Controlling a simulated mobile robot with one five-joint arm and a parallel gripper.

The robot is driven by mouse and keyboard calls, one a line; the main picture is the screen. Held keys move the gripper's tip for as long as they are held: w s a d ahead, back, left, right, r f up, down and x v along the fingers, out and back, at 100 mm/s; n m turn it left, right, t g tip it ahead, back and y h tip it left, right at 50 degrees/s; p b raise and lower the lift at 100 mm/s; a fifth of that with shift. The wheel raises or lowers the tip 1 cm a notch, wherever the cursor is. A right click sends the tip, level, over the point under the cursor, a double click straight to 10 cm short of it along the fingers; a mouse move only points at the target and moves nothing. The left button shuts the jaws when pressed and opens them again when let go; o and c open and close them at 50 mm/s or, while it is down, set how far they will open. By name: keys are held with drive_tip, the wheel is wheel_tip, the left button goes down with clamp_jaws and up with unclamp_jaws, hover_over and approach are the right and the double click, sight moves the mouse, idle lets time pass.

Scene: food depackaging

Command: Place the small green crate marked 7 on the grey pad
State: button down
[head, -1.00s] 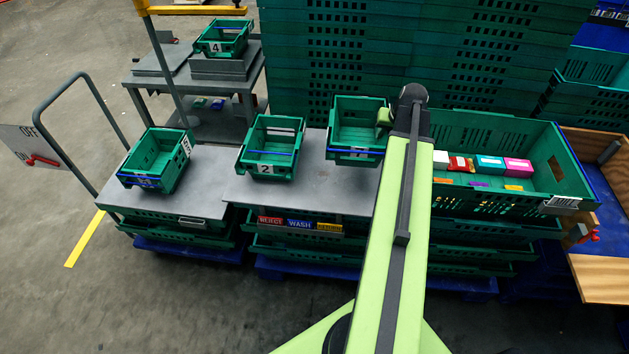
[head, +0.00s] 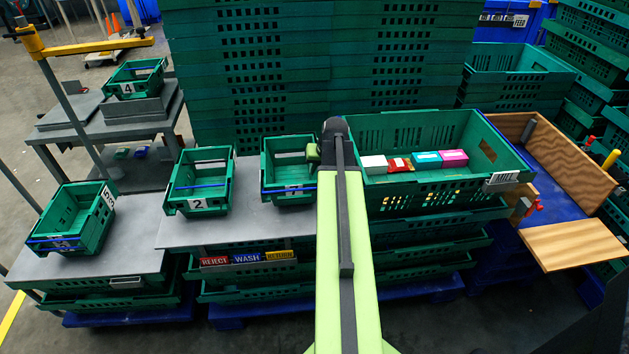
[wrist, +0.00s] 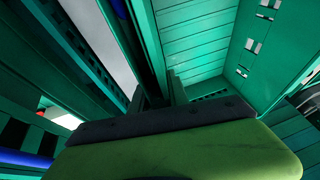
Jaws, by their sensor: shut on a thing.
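A small green crate (head: 285,160) stands at the right end of the middle grey board. Its front label is partly hidden and I cannot read it. My gripper (head: 313,152) is at this crate's right wall, shut on it; my arm covers part of that side. In the wrist view my fingers (wrist: 160,92) meet a green wall edge. I cannot tell whether the crate touches the board. A flat grey pad (head: 70,110) lies on the back-left table, left of the crate marked 4 (head: 135,78).
The crate marked 2 (head: 198,183) stands left of the held crate. Another small crate (head: 72,220) stands on the left board (head: 130,240). A large green crate (head: 440,190) with several boxes is close on the right. Tall crate stacks (head: 320,60) rise behind. A post with a yellow bar (head: 90,46) stands near the back table.

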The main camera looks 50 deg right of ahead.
wheel_tip(320, 180, down, 2)
drive_tip(key=shift+f+b, duration=0.1)
drive_tip(key=shift+b, duration=0.3)
drive_tip(key=shift+r, duration=0.25)
drive_tip(key=shift+f, duration=0.15)
drive_tip(key=c, duration=1.3)
unclamp_jaws()
drive_tip(key=shift+o, duration=0.2)
